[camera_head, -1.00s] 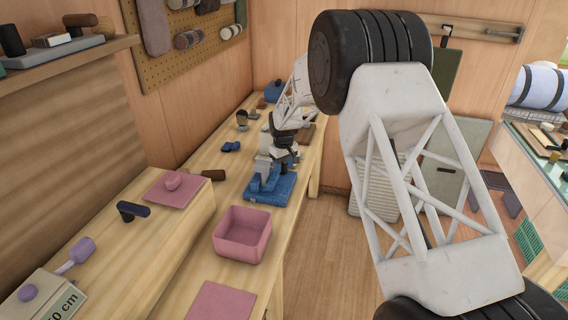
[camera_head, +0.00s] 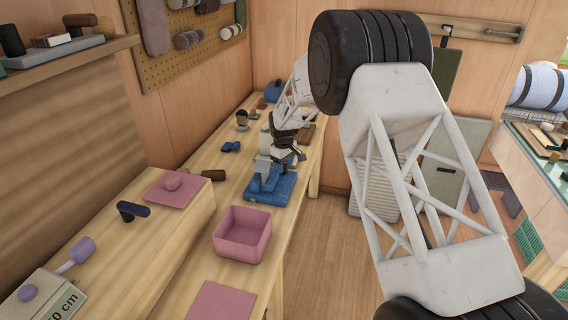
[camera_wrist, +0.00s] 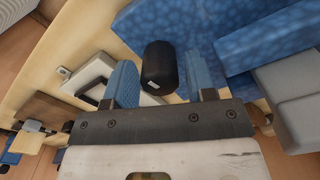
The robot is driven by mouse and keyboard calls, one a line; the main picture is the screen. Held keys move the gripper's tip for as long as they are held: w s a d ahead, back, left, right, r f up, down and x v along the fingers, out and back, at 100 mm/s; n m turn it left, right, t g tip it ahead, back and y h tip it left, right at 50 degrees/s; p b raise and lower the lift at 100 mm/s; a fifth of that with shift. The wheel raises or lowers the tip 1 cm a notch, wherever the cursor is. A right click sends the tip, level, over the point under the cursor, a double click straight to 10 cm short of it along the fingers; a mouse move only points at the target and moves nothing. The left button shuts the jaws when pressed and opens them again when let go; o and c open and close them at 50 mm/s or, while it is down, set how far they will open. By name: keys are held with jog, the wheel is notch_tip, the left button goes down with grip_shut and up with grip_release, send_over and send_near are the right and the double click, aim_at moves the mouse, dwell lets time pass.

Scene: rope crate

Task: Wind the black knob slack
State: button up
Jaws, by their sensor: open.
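The black knob (camera_wrist: 158,68) shows in the wrist view as a dark, rounded cylinder with a small white mark on its end. It stands between the two blue fingers of my gripper (camera_wrist: 160,82), which is open around it, with a gap visible on each side. The knob is next to a blue textured base (camera_wrist: 262,30). In the head view, my gripper (camera_head: 284,155) is over the blue base (camera_head: 270,188) on the bench, and the knob cannot be made out there.
A grey block (camera_wrist: 290,88) stands beside the base in the wrist view. On the bench, a pink bin (camera_head: 242,236) stands in front of the base. A dark-handled tool (camera_head: 212,175) and a small blue item (camera_head: 231,146) lie to the left.

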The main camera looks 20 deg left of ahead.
jog(key=shift+n, duration=1.1)
jog(key=c, duration=0.9)
